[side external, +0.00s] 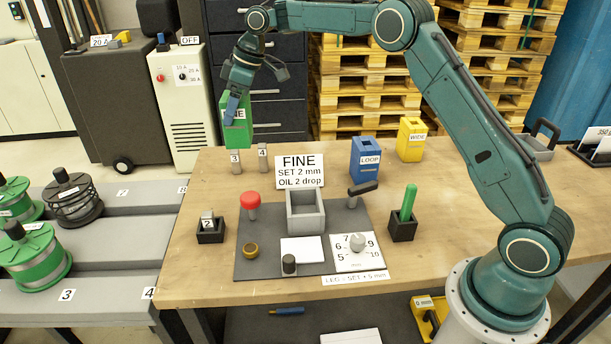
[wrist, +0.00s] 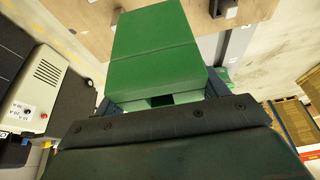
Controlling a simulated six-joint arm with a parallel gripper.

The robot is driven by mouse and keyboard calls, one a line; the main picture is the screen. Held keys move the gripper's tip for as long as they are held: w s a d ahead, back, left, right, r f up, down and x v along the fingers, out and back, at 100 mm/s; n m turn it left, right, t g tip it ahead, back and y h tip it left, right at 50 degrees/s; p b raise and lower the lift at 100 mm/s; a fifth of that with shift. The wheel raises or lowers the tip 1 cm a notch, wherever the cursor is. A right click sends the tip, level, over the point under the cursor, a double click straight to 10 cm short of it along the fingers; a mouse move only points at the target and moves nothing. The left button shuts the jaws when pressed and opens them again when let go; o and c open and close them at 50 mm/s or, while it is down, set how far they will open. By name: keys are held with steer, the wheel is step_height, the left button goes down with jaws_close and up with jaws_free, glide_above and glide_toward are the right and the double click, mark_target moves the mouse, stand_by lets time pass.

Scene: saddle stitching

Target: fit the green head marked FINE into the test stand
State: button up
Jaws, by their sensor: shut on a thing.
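The green head marked FINE (side external: 236,132) is held in the air above the back left corner of the table, over the blocks marked 3 and 4. My gripper (side external: 233,108) is shut on it. In the wrist view the green head (wrist: 155,48) fills the upper middle, between the jaws. The test stand, a grey open-topped square socket (side external: 305,222), stands on a dark mat at the table's middle, behind a white pad. A sign reading FINE, SET 2 mm, OIL 2 drop (side external: 299,172) stands behind the socket. The socket looks empty.
A blue LOOP head (side external: 365,160) and a yellow WIDE head (side external: 411,139) stand at the back right. A red knob (side external: 250,203), a dark lever (side external: 362,192), a dial (side external: 356,243) and a green-handled tool (side external: 408,203) surround the socket.

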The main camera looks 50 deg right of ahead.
steer(key=shift+s+d+r, duration=0.1)
steer(key=shift+s+r, duration=0.25)
steer(key=shift+s, duration=0.3)
steer(key=s, duration=1.8)
step_height(320, 180, down, 12)
steer(key=shift+s+d+r, duration=0.25)
steer(key=shift+d, duration=0.1)
steer(key=shift+f, duration=1.5)
steer(key=shift+f, duration=0.15)
steer(key=o, duration=1.7)
steer(key=shift+c, duration=0.2)
